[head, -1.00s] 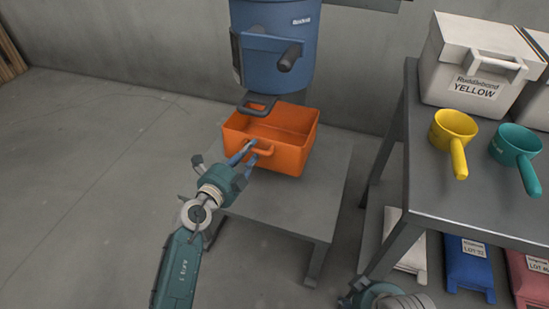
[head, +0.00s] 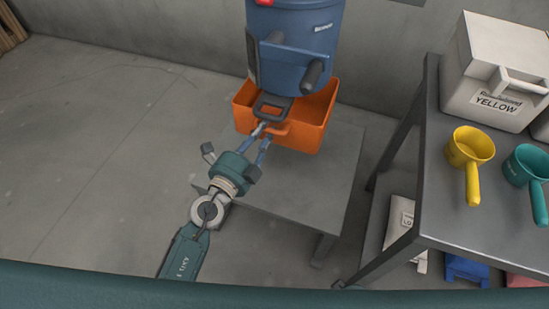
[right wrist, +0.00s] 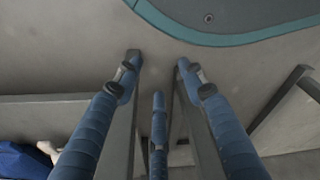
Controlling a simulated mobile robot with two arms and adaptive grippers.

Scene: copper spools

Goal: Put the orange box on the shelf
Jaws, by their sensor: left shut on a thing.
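The orange box (head: 310,132) is an open-topped bin with a front handle, at the upper middle of the head view. It sits at the far part of a low grey table, partly hidden behind the blue drum's fittings. My left gripper (head: 264,133) is shut on the box's front handle, reaching in from the near left. The grey metal shelf unit (head: 428,206) stands at the right, with a top and a lower level. My right gripper (right wrist: 160,68) shows only in the right wrist view, its fingers apart with nothing between them.
A blue drum (head: 290,70) with a black handle hangs over the box. The low table (head: 290,190) is bare in front. A white YELLOW-labelled case (head: 490,85), a yellow scoop (head: 470,148) and a teal scoop (head: 525,165) crowd the shelf top; bags fill the lower level.

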